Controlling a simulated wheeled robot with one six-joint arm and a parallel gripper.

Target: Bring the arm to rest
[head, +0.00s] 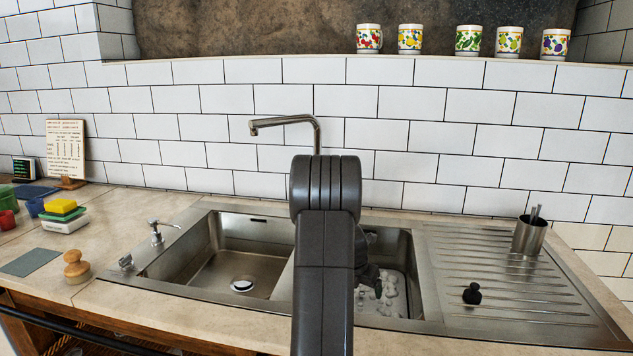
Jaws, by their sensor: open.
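My dark grey arm (324,250) rises from the bottom middle of the head view and bends over at a rounded joint in front of the tap. My gripper (371,279) shows only in part, just right of the arm, over the right sink basin. It is open, and I see nothing held in it. Most of it is hidden behind the arm, so its exact height above the basin is hard to tell.
A steel sink (215,292) has a left basin, a foamy right basin and a ribbed drainboard. A tap (318,133) stands behind. A small black object (472,293) and a steel cup (528,237) are on the drainboard. Several mugs (410,39) line the ledge; a brush (76,267) stands left.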

